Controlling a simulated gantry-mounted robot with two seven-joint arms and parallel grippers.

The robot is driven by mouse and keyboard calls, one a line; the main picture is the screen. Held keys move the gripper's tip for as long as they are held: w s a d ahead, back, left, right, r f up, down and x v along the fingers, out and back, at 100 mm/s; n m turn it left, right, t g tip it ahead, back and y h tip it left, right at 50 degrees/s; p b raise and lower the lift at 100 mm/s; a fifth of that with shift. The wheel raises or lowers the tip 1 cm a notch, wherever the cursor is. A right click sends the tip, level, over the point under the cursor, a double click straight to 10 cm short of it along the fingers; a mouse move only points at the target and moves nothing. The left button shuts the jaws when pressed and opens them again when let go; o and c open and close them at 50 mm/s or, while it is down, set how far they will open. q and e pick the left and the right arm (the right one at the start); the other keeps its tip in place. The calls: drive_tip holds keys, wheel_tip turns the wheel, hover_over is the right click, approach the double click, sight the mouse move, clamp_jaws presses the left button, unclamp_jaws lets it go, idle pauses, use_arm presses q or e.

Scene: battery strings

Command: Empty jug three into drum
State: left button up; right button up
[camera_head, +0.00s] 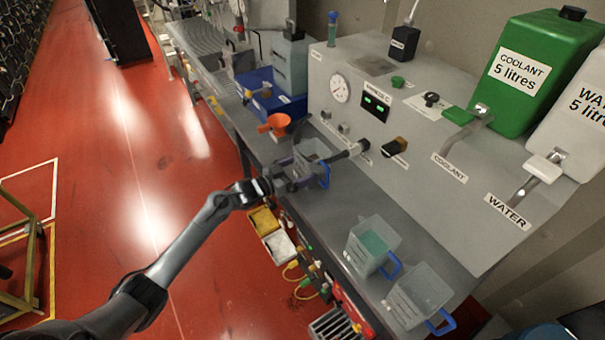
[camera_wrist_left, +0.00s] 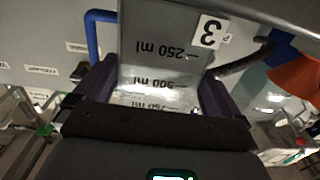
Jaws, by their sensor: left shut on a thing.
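Jug three (camera_head: 313,152), a clear grey jug with a blue handle, is by the front edge of the bench, beside a black spout on the machine's panel. In the left wrist view the jug (camera_wrist_left: 160,48) shows a "3" label and millilitre marks. My left gripper (camera_head: 286,180) is shut on the jug, with a dark finger on either side of it in the left wrist view (camera_wrist_left: 155,95). I cannot tell how much liquid is inside. No drum is clearly seen; a blue rounded thing (camera_head: 548,334) is cut off at the bottom right. My right gripper is not in view.
Two more jugs with blue handles stand at the near end of the bench, one (camera_head: 371,246) holding greenish liquid, the other (camera_head: 416,299) looking clear. An orange funnel (camera_head: 274,124) is just beyond jug three. Green coolant (camera_head: 522,75) and white water (camera_head: 570,115) tanks stand above the panel.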

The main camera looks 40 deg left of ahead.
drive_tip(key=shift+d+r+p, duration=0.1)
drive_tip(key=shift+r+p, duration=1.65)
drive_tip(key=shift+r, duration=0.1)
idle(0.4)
